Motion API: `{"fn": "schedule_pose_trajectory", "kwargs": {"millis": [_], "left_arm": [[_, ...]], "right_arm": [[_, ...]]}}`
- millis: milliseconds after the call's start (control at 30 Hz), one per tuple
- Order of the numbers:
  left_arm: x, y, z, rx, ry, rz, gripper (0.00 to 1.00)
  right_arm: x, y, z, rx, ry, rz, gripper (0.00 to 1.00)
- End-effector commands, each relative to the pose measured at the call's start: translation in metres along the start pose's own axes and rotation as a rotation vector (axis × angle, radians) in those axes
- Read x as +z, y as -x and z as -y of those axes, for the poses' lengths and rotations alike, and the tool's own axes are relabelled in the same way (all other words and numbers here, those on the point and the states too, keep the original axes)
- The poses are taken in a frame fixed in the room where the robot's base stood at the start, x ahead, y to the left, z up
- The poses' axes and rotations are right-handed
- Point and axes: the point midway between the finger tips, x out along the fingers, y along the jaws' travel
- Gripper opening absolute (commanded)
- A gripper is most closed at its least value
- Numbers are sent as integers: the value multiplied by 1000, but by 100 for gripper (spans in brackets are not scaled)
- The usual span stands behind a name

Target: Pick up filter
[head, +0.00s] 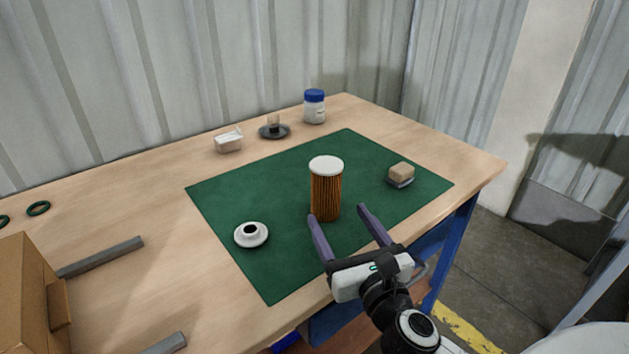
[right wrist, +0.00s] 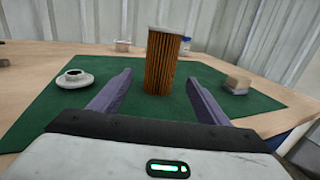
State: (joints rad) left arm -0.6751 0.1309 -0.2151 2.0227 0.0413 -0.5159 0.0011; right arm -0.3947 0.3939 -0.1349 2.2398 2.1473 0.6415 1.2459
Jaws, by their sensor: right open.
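The filter (head: 326,191) is an upright cylinder with orange-brown pleats and a white top cap. It stands on the green mat (head: 290,275), near the middle. In the right wrist view the filter (right wrist: 160,65) stands just beyond the fingers, between their lines. My right gripper (head: 336,213) is open and empty, on the near side of the filter with its fingers pointing towards it. In the right wrist view the open fingers of the right gripper (right wrist: 157,82) show a wide gap. My left gripper is not in view.
A white end cap (head: 251,235) lies on the mat to the left. A tan block on a grey base (head: 400,175) is to the right. A white packet (head: 229,140), a dark dish (head: 274,130) and a blue-lidded jar (head: 315,107) stand behind. A cardboard box (head: 25,290) is at left.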

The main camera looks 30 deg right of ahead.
Motion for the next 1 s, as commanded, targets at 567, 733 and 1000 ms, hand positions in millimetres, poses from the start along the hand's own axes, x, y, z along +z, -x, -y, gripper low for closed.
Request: {"fn": "schedule_pose_trajectory", "kwargs": {"millis": [567, 733, 1000], "left_arm": [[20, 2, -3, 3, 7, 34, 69], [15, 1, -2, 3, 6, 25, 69], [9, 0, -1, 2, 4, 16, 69]], "right_arm": [[-2, -72, -1, 0, 4, 4, 70], [-2, -88, -1, 2, 4, 1, 70], [-3, -89, -2, 2, 4, 0, 66]]}}
